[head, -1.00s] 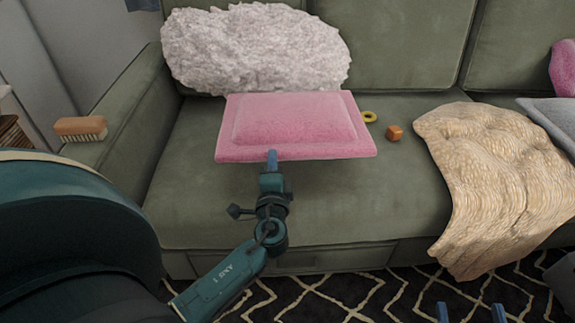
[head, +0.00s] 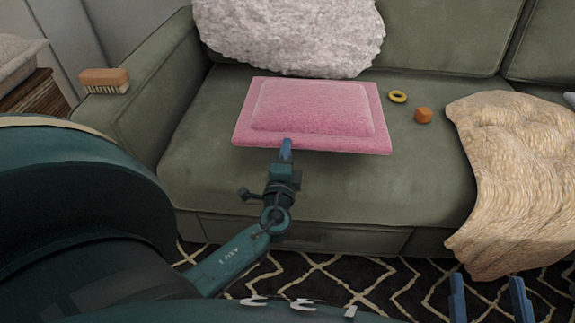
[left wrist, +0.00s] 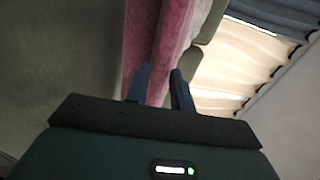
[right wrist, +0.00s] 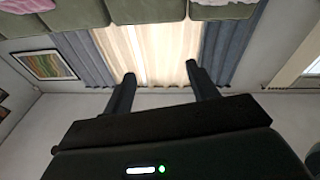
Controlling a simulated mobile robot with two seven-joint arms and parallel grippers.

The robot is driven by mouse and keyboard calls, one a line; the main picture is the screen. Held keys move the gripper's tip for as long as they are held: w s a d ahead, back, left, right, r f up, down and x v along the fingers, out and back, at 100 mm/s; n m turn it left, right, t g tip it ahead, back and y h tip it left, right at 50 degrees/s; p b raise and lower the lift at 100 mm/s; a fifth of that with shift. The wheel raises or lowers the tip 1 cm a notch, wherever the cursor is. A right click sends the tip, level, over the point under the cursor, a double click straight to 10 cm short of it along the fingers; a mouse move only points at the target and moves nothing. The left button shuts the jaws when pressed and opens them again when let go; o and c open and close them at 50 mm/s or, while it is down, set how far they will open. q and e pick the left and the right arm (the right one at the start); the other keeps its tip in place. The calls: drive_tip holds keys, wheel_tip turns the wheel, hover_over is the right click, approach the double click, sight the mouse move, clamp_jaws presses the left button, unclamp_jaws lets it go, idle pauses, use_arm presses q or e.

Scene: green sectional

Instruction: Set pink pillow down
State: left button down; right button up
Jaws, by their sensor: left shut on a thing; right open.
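The pink pillow (head: 312,110) is a flat rectangle with a raised middle, held roughly level over the seat of the green sofa (head: 420,165). My left gripper (head: 286,150) is shut on its near edge. In the left wrist view the pillow (left wrist: 165,40) runs between the fingers of my left gripper (left wrist: 160,85). I cannot tell whether its underside touches the seat. My right gripper (head: 487,295) is open and empty at the lower right, in front of the sofa. It also shows open in the right wrist view (right wrist: 160,85).
A fluffy pale pillow (head: 290,35) leans on the backrest behind. A yellow ring (head: 397,96) and an orange cube (head: 423,115) lie right of the pink pillow. A beige blanket (head: 515,170) drapes over the seat further right. A brush (head: 104,80) lies on the left armrest.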

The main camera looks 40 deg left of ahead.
use_arm(q)
wheel_tip(320, 180, down, 3)
drive_tip(key=shift+f+b, duration=0.15)
drive_tip(key=shift+b, duration=0.7)
drive_tip(key=shift+f, duration=0.1)
drive_tip(key=c, duration=1.2)
unclamp_jaws()
use_arm(e)
drive_tip(key=shift+a, duration=0.15)
